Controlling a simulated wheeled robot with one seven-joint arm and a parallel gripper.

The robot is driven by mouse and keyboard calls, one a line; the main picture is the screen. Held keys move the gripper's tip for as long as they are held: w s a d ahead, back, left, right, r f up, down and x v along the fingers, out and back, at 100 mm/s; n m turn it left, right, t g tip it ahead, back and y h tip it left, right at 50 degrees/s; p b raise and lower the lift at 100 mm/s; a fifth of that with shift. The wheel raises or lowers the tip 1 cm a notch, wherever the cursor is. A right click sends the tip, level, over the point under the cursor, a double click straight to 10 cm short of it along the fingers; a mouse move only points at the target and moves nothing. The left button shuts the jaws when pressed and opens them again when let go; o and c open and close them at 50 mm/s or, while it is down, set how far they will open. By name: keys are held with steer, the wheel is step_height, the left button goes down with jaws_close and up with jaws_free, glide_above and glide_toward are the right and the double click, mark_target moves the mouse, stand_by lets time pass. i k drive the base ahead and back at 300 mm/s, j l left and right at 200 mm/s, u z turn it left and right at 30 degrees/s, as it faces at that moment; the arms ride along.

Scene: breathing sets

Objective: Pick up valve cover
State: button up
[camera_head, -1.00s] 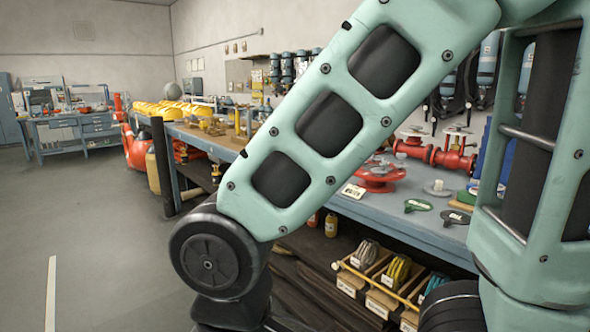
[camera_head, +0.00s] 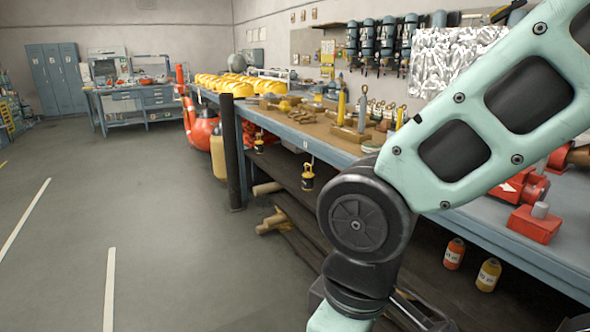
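I cannot make out a valve cover for certain in the head view. Red valve or pipe parts (camera_head: 528,187) lie on the workbench at the right, one a red block (camera_head: 534,226) with a grey knob on top. My pale green arm crosses the right side and hides part of the bench behind it. My gripper is outside the picture, so its state and anything in it do not show.
The long blue workbench (camera_head: 500,238) runs from the right front toward the back, with yellow helmets (camera_head: 243,84) at its far end. Orange (camera_head: 454,253) and yellow (camera_head: 488,274) bottles stand on its lower shelf. The grey floor (camera_head: 170,220) at left is clear.

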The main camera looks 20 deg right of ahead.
mark_target(533, 222)
steer(key=i+j+z, duration=0.1)
steer(key=i+z, duration=0.3)
steer(key=i+j+z, duration=0.15)
steer(key=z, duration=0.25)
steer(key=i+j+z, duration=0.25)
steer(key=z, duration=0.2)
steer(key=i+j+z, duration=0.2)
steer(key=z, duration=0.2)
steer(key=i+j+z, duration=0.1)
steer(key=j+z, duration=0.3)
steer(key=i+j+z, duration=0.15)
steer(key=j+z, duration=0.5)
steer(key=j, duration=0.15)
steer(key=i, duration=0.05)
